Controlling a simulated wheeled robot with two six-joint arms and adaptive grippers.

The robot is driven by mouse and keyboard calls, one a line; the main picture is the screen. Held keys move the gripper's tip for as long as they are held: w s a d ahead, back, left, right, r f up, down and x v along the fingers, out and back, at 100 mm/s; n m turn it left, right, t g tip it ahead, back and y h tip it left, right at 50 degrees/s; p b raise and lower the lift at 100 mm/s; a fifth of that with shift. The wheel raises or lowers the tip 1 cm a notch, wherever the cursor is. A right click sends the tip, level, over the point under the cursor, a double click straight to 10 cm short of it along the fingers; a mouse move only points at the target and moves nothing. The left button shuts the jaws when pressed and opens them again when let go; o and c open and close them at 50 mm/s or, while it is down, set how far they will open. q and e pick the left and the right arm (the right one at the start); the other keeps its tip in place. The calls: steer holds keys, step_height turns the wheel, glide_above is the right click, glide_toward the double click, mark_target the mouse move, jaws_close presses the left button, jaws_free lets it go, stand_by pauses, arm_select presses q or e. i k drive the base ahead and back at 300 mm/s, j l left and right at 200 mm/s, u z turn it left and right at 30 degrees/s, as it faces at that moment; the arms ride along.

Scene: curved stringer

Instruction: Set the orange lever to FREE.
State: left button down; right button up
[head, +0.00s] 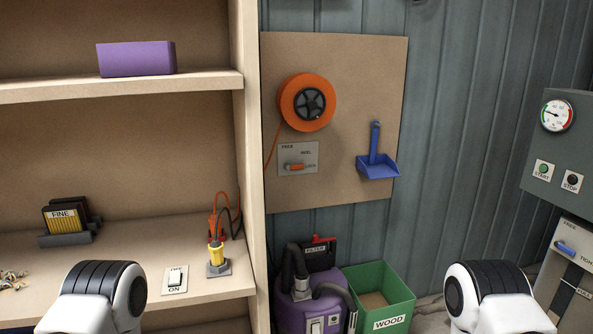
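The orange lever (296,167) sits on a small grey plate (306,149) in the head view. The plate is fixed to a brown board below the orange reel (307,102). The plate reads FREE at its upper left, REEL at the top middle and what looks like LOCK at the right. The lever lies about level, with its orange handle pointing right toward the LOCK word. No gripper is near the lever. Only white and black parts of my two arms show at the bottom left and bottom right; both grippers are out of view.
The wooden shelf's upright (251,150) stands just left of the board (345,60). A blue dustpan (377,165) hangs right of the plate. Below are a purple vacuum (300,315) and a green WOOD bin (393,305). A grey machine panel (560,150) stands at the right.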

mark_target(288, 167)
steer(key=i+l+z, duration=0.15)
steer(key=i, duration=0.25)
steer(key=i+l+z, duration=0.15)
steer(key=i+l, duration=0.2)
steer(key=i+l+z, duration=0.1)
steer(key=i, duration=0.4)
steer(key=i+l+z, duration=0.15)
steer(key=i, duration=0.25)
